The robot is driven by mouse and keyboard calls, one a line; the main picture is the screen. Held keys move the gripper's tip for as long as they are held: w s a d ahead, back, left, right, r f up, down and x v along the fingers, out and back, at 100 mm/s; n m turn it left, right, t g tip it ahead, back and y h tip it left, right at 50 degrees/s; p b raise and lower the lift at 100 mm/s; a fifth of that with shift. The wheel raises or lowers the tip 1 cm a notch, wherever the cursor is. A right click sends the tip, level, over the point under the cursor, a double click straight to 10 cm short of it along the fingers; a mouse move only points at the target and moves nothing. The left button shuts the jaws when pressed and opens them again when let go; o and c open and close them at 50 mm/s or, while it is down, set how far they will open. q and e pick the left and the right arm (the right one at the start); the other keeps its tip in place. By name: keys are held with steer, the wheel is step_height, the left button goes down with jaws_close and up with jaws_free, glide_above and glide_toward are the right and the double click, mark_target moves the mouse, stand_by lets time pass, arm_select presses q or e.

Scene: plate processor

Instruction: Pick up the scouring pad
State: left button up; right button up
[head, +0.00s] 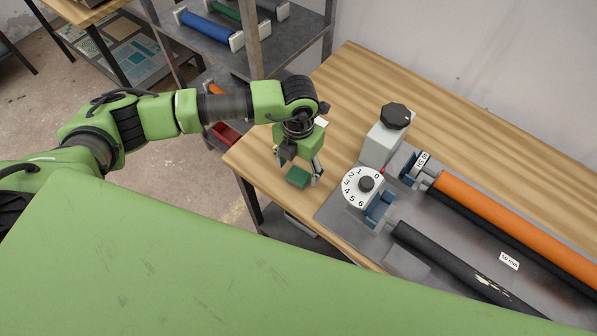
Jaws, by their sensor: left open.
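The scouring pad (297,177) is a small green block lying on the wooden table near its left front edge. My left gripper (301,174) points down above the pad, with its fingers apart. One finger shows at the pad's upper left and the other at its right. I cannot tell whether either finger touches the pad. My right gripper does not show in the head view.
The plate processor (401,262) stands right of the pad, with a numbered white dial (357,194), a black knob (396,116), an orange roller (510,222) and a black roller (455,268). A metal shelf (285,45) stands behind. The table's back is clear.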

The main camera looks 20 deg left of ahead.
mark_target(299, 174)
arm_select(q)
steer(key=shift+f, duration=1.1)
steer(key=c, duration=1.1)
steer(key=shift+r, duration=0.1)
steer(key=shift+r, duration=0.35)
step_height(299, 174, up, 9)
steer(key=b, duration=0.3)
steer(key=shift+r, duration=0.15)
steer(key=shift+o, duration=0.2)
